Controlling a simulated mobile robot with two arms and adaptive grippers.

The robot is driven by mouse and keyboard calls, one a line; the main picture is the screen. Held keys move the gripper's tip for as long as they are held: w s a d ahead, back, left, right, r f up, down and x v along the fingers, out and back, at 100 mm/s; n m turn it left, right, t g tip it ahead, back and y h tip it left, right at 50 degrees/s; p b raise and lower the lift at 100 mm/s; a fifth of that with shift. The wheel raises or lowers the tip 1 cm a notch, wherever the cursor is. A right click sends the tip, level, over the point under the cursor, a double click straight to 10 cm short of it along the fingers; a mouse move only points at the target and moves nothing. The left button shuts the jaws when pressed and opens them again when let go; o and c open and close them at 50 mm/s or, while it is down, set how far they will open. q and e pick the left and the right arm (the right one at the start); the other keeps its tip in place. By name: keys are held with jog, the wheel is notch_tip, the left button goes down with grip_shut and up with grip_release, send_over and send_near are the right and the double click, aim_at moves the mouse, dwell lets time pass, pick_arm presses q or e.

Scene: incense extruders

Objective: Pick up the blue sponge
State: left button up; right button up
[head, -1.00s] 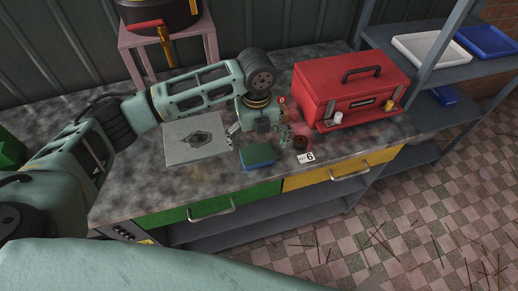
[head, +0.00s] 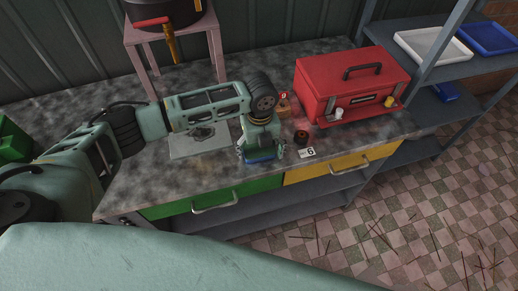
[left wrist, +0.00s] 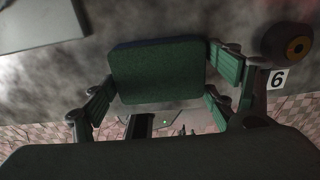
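The blue sponge (head: 261,156) lies on the worktop near its front edge, above the green drawer. In the head view only a blue strip of it shows, under my left gripper (head: 260,150), which hides the rest. In the left wrist view, the sponge (left wrist: 158,72) shows a dark green top face and a thin blue edge. The fingers of my left gripper (left wrist: 163,85) are spread, one on each side of it and close to its edges. I cannot tell whether they touch it. My right gripper is not in view.
A small dark roll (head: 301,137) and a white "6" card (head: 307,152) lie right of the gripper. A red toolbox (head: 350,88) stands behind them. A grey plate (head: 185,148) lies to the left. The worktop (head: 150,185) is clear at front left.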

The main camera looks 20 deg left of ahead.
aim_at(261, 151)
pick_arm(q)
jog(key=shift+c, duration=1)
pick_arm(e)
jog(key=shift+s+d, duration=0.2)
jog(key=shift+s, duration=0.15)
pick_arm(q)
jog(key=shift+r, duration=0.15)
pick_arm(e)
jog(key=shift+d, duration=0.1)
